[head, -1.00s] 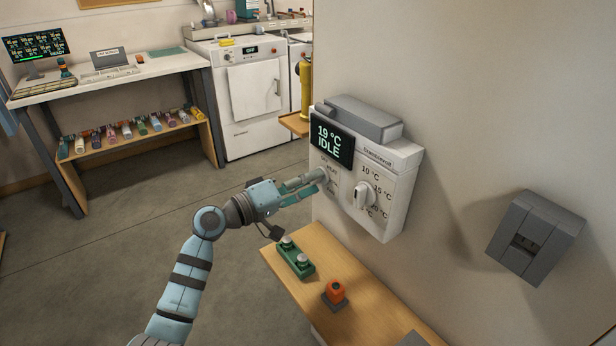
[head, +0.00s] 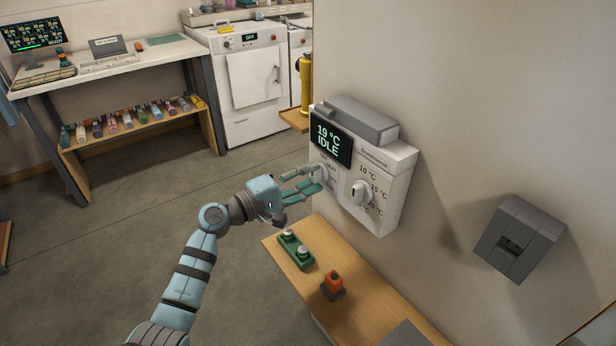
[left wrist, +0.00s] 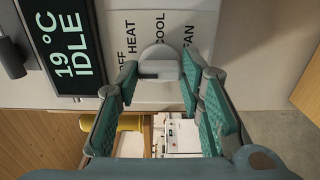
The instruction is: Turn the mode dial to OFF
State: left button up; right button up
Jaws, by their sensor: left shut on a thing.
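The white mode dial (left wrist: 160,64) is on the front of the white wall control unit (head: 376,217). In the left wrist view, OFF, HEAT, COOL and FAN labels fan out from left to right above the dial. I cannot tell for sure which label it points to. My left gripper (head: 319,178) is shut on the dial, with one finger on each side of it; it also shows in the left wrist view (left wrist: 159,76). The fingers hide much of the dial in the head view. The unit's screen (head: 332,143) reads 19 °C IDLE. My right gripper is not in view.
A white temperature dial (head: 361,192) sits right of the mode dial. Below is a wooden shelf (head: 345,285) with a green two-button box (head: 295,252) and an orange switch (head: 333,282). A grey box (head: 520,238) hangs on the wall at right.

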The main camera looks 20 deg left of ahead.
pick_arm(q)
jog(key=o, duration=1.2)
jog(key=shift+c, duration=0.2)
jog(key=shift+a, duration=0.1)
jog(key=shift+s, duration=0.1)
jog(key=v, duration=1.2)
